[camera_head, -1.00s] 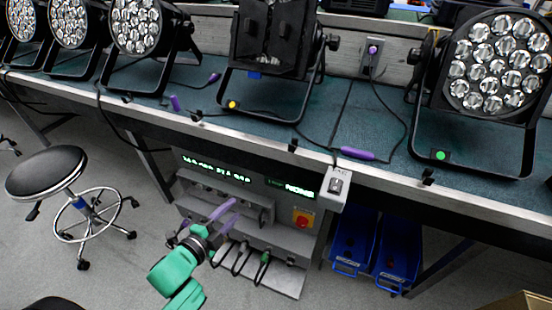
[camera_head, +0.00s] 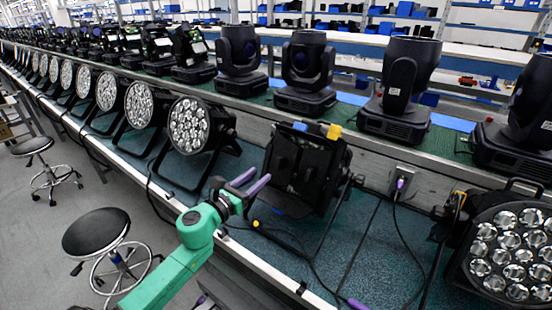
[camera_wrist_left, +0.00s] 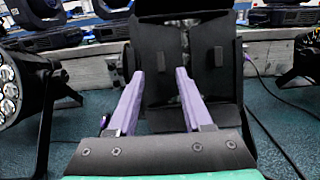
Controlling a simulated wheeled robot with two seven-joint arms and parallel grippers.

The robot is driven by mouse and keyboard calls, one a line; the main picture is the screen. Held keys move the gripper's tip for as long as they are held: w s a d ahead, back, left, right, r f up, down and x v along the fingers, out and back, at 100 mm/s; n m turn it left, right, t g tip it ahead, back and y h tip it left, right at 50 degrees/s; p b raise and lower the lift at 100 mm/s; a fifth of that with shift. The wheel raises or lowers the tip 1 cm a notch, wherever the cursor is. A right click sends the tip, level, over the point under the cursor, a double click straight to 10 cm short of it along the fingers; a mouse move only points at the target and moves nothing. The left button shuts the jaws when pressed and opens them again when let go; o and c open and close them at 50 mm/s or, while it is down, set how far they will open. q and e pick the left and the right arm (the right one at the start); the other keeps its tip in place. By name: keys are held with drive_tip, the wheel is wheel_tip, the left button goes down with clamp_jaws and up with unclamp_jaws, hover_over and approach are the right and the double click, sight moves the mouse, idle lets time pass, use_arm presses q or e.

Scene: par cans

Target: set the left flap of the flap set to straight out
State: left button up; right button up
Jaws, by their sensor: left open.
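The flap set (camera_head: 302,167) is a black barn-door unit on a par can that stands on the green bench top. In the left wrist view the left flap (camera_wrist_left: 151,68) and the right flap (camera_wrist_left: 216,62) stand as dark panels side by side, with a lighter gap between them. A small tab shows on each.
A par can with round lenses (camera_head: 190,125) stands left of the flap set, another (camera_head: 512,250) at the right. Moving-head lamps (camera_head: 303,70) line the shelf behind. A cable (camera_head: 398,215) lies on the bench. A stool (camera_head: 96,232) stands in front.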

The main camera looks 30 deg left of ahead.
sight(277, 162)
use_arm(q)
drive_tip(key=w, duration=0.5)
drive_tip(key=w+d+p, duration=0.1)
drive_tip(key=w, duration=0.2)
drive_tip(key=shift+w+d, duration=0.1)
drive_tip(key=shift+w, duration=0.15)
drive_tip(key=shift+w+f, duration=0.2)
drive_tip(key=shift+w, duration=0.1)
clamp_jaws()
idle(0.6)
